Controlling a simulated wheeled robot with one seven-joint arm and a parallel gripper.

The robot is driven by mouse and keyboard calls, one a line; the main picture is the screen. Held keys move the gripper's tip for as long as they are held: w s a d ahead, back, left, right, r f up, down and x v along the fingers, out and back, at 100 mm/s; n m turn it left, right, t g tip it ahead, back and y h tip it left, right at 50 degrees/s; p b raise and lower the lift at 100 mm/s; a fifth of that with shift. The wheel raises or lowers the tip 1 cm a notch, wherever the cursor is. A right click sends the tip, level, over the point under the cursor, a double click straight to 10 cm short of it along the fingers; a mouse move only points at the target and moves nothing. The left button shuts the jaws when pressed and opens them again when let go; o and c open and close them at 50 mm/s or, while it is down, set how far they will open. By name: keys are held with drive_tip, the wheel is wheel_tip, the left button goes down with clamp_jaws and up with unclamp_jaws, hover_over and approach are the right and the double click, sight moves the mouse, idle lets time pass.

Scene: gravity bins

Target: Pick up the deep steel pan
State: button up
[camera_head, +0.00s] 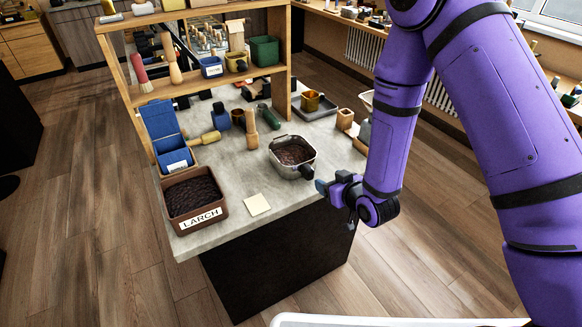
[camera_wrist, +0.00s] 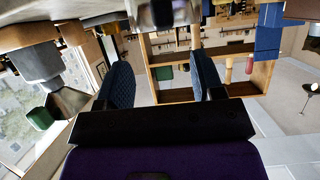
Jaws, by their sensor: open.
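The deep steel pan (camera_head: 280,160) stands upright on the grey worktop and holds dark brown, soil-like matter. Its short black handle (camera_head: 307,172) points toward my gripper (camera_head: 329,192), which is at the worktop's right edge, close to the handle but apart from it. In the wrist view, my gripper (camera_wrist: 160,60) has its two dark textured fingers spread wide with nothing between them. A shiny metal part at the top of that view, beyond the fingertips, looks like the pan (camera_wrist: 146,18); most of it is cut off by the frame.
A brown bin labelled LARCH (camera_head: 195,204) stands at the front left corner, beside a pale note (camera_head: 257,205). A blue bin (camera_head: 175,158), a wooden pestle-like piece (camera_head: 252,135) and a wooden shelf (camera_head: 205,88) stand behind. A dark tray (camera_head: 318,109) lies behind the pan.

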sight(310, 169)
drive_tip(key=shift+a+x, duration=0.15)
drive_tip(key=shift+x, duration=2.55)
drive_tip(key=shift+a+x, duration=0.1)
drive_tip(key=shift+x, duration=2.65)
drive_tip(key=shift+s, duration=0.25)
clamp_jaws()
drive_tip(key=shift+r, duration=0.1)
drive_tip(key=shift+r, duration=0.5)
wheel_tip(310, 169, up, 2)
drive_tip(key=shift+r, duration=0.1)
drive_tip(key=s+d+r, duration=0.1)
drive_tip(key=s+d, duration=0.8)
drive_tip(key=d, duration=0.4)
drive_tip(key=shift+d+r, duration=0.2)
drive_tip(key=shift+r, duration=0.05)
